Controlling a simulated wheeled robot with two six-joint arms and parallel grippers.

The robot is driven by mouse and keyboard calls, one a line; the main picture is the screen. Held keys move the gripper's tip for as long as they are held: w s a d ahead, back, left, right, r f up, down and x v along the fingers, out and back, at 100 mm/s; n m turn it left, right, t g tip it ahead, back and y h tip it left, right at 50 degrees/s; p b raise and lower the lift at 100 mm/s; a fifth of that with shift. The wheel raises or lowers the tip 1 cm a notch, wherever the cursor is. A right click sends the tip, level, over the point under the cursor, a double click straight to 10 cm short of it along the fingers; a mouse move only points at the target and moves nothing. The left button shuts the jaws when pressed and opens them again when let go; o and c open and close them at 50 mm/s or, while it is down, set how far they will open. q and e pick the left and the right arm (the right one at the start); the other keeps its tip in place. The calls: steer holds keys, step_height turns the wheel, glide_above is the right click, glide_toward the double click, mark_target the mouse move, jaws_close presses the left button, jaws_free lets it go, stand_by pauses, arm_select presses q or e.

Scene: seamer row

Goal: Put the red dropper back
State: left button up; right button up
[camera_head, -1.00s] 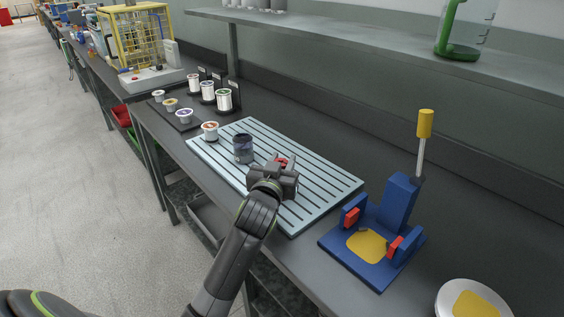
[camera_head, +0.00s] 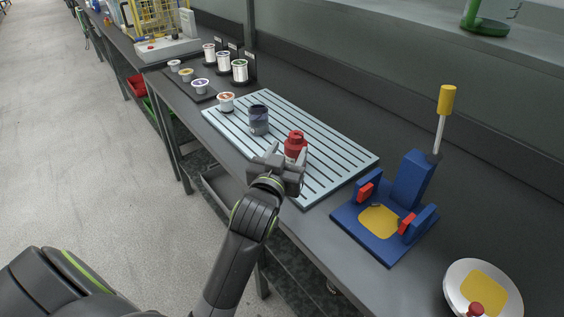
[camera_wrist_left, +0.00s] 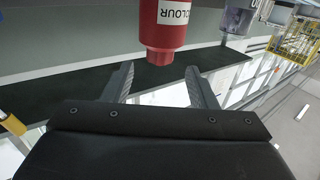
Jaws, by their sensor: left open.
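A red bottle with a red cap (camera_head: 296,141) stands upright on the slatted pale tray (camera_head: 345,163). A red knob-like thing (camera_head: 475,309) shows at the white dish, partly cut off by the frame's bottom edge. My right gripper is out of view.
A blue stand (camera_head: 409,178) with a yellow-handled tool (camera_head: 447,100) is to the right, near the white dish (camera_head: 452,285). Several small cups and rolls stand behind left.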

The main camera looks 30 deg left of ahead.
arm_select(q)
steer(key=s, duration=0.4)
steer(key=shift+d, duration=0.4)
